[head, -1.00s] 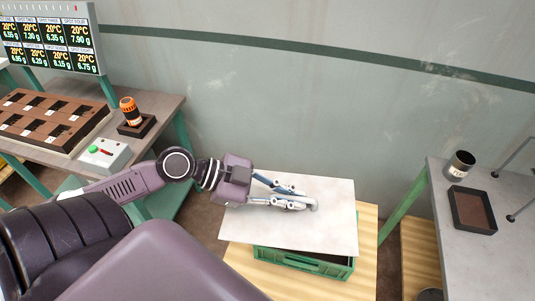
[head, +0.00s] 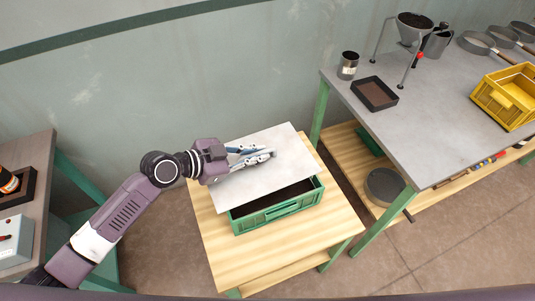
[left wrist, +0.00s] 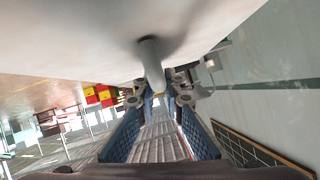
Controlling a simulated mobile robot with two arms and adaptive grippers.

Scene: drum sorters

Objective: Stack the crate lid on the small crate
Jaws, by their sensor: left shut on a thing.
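The crate lid (head: 288,150) is a flat pale grey sheet, seen in the head view above the far left part of the small crate. The small crate (head: 279,207) is green and stands on a wooden table; its front right part is uncovered and shows a dark inside. My left gripper (head: 270,154) is above the lid and shut on its knob, which is mostly hidden there. In the left wrist view the knob (left wrist: 150,60) stands between the fingertips, with the lid's pale surface (left wrist: 80,40) behind it. Whether the lid touches the crate I cannot tell. My right gripper is not in view.
The wooden table (head: 230,255) has bare room in front of the crate. To the right is a grey workbench (head: 430,130) with a dark tray (head: 374,94), a cup (head: 348,65), a funnel stand and a yellow crate (head: 505,98). Another bench is at the left edge.

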